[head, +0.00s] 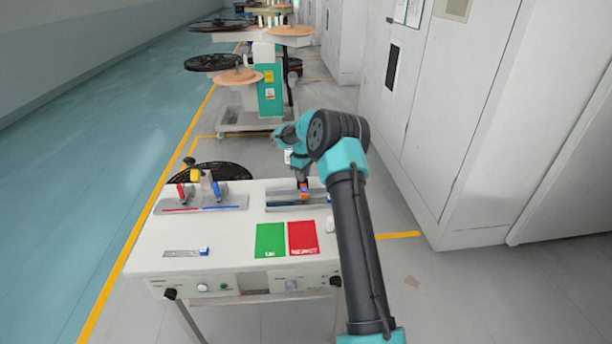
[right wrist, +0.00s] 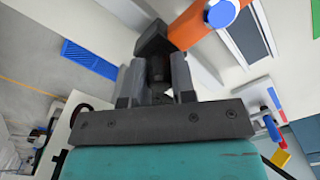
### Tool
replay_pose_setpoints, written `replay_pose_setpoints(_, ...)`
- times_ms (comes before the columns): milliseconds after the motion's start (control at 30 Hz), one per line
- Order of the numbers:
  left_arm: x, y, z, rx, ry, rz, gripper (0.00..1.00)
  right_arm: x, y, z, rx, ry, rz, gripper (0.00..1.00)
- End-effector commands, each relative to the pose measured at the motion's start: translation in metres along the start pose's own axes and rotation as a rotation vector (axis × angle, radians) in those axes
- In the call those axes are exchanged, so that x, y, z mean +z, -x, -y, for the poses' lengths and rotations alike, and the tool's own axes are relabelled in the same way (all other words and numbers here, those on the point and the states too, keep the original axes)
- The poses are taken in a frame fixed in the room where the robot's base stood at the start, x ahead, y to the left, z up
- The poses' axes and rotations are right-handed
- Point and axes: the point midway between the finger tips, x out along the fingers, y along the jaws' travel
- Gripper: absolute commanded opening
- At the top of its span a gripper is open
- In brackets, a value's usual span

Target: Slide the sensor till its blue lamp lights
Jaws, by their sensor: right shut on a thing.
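The sensor (head: 304,192) is a small orange barrel on a metal rail plate (head: 285,205) at the back right of the white bench. In the right wrist view the orange barrel (right wrist: 193,27) has a round bright blue end and joins a dark block (right wrist: 153,42). I cannot tell whether the blue end is a lit lamp. My right gripper (head: 302,181) comes down from above at the sensor. In the right wrist view its two grey fingers (right wrist: 157,82) are shut on the sensor's dark block. My left gripper is not in view.
Left on the bench (head: 150,235) is a plate (head: 238,202) with red and blue levers. Green (head: 270,238) and red (head: 303,236) mats lie in front of the rail. A small metal strip with a blue block (head: 204,251) lies front left. The bench between is clear.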

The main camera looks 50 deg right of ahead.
Motion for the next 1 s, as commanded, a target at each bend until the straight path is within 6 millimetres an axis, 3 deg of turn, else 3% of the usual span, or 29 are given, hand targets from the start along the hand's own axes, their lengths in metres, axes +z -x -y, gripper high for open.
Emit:
replay_pose_setpoints(233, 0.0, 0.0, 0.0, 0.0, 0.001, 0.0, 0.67, -0.001, 0.001, 0.0, 0.001, 0.0, -0.001, 0.0)
replay_pose_setpoints(267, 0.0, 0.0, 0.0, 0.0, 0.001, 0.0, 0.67, -0.001, 0.001, 0.0, 0.001, 0.0, -0.001, 0.26)
replay_pose_setpoints(500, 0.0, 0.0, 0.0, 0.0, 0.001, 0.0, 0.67, -0.001, 0.0, 0.0, 0.0, 0.0, -0.001, 0.49)
replay_pose_setpoints(800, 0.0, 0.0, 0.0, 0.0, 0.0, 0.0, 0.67, 0.0, 0.002, 0.0, 0.0, -0.001, 0.0, 0.5)
replay_pose_setpoints(1000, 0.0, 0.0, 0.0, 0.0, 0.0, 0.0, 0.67, -0.001, 0.017, 0.0, 0.001, 0.0, -0.001, 0.5)
